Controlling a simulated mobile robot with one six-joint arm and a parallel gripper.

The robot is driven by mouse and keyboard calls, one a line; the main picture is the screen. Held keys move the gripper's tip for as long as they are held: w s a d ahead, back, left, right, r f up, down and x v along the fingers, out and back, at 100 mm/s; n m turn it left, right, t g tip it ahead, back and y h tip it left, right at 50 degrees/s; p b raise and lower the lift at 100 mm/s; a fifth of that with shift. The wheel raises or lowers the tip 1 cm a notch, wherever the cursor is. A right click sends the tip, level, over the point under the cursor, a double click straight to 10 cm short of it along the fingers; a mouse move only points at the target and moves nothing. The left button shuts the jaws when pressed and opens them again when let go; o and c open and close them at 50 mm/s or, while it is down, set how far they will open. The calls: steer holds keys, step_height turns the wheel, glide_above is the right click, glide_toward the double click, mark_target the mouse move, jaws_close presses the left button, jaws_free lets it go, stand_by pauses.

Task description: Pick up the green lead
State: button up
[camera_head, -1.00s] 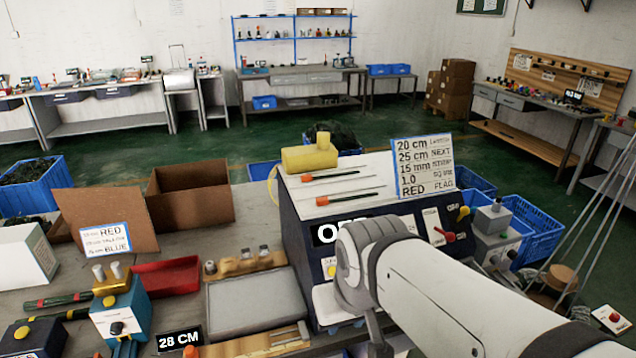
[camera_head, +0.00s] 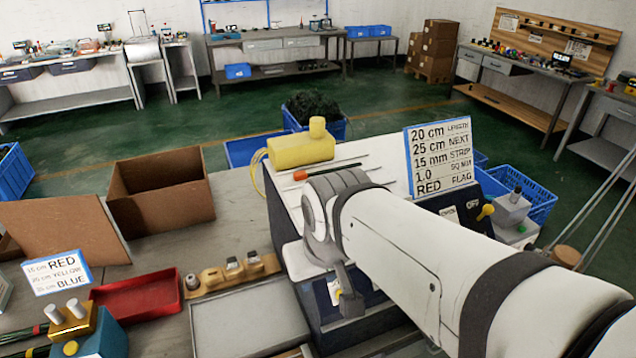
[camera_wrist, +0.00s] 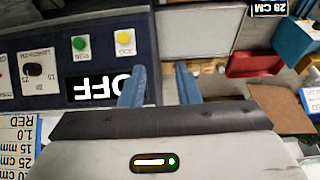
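My gripper (camera_wrist: 160,86) shows its two blue fingers apart, with nothing between them, in the wrist view. It hangs in front of the dark machine, near its OFF display (camera_wrist: 100,88). In the head view my arm hides the fingers and much of the machine front. Thin leads, one with an orange-red end (camera_head: 300,175), lie on the machine's sloping white top (camera_head: 385,152), partly behind my arm; their wire colour is too fine to tell. Dark green leads with red parts (camera_head: 22,334) lie at the bench's lower left, cut by the frame edge, well apart from my arm.
A grey tray (camera_head: 250,318), a wooden block with fittings (camera_head: 232,272), a red bin (camera_head: 138,297) and a cardboard box (camera_head: 160,196) stand left of the machine. A yellow spool-like part (camera_head: 300,150) and a text card (camera_head: 440,155) stand on its top.

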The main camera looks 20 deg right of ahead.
steer(key=w+d+r+m+g, duration=0.1)
steer(key=w+d+m, duration=0.2)
steer(key=w+m, duration=0.2)
steer(key=w+d+r+m+g+b, duration=0.1)
steer(key=w+d+m, duration=0.3)
steer(key=w, duration=0.5)
steer(key=w+d+r+m+g+b, duration=0.1)
steer(key=w+d+r+m, duration=0.1)
steer(key=w+d+m, duration=0.2)
steer(key=shift+w+r+m, duration=0.1)
steer(key=shift+w+m, duration=1.5)
steer(key=shift+m, duration=0.5)
steer(key=shift+w+d+f+m, duration=0.3)
steer(key=shift+d+f+m, duration=0.05)
steer(key=shift+m, duration=0.05)
steer(key=f, duration=0.4)
steer(key=f+p, duration=0.1)
steer(key=f, duration=0.2)
steer(key=shift+s+a, duration=0.2)
steer(key=shift+a, duration=0.1)
jaws_close()
